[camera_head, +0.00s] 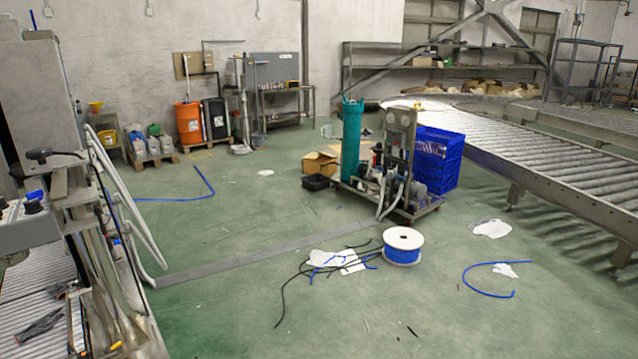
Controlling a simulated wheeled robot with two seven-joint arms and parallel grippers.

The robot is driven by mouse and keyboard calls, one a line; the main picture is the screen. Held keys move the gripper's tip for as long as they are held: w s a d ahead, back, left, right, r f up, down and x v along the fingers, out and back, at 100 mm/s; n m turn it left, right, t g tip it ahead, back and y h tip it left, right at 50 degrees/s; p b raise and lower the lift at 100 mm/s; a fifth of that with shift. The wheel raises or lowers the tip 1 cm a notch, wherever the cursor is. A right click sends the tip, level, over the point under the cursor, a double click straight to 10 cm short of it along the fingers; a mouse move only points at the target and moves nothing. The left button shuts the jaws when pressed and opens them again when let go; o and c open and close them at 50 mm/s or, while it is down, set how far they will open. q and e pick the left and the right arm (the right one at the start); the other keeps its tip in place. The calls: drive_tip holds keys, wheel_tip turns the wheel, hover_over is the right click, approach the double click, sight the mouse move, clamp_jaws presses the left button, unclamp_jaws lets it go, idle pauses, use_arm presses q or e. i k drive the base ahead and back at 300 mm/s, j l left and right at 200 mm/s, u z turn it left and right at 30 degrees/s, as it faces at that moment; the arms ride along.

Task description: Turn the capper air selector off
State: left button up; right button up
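A tall grey machine (40,95) stands at the left edge, cut off by the picture. A control box (22,232) juts out from it, with small dark and blue knobs (33,205) on top. A black handle (52,155) sits above the box. I cannot tell which of these is the capper air selector, or its setting; any labels are too small to read. Neither of my grippers shows in the head view.
A pump cart (398,165), a blue crate (434,160) and a hose spool (403,245) stand on the green floor. Loose hoses (325,262) and white scraps (490,228) lie about. A roller conveyor (545,165) runs along the right. Open floor lies in the middle.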

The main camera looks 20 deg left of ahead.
sight(38, 193)
drive_tip(key=i+j+u, duration=0.1)
drive_tip(key=i+u, duration=0.15)
drive_tip(key=u, duration=0.15)
drive_tip(key=i+u, duration=0.25)
drive_tip(key=u, duration=0.15)
drive_tip(key=i+u, duration=0.4)
drive_tip(key=k, duration=0.1)
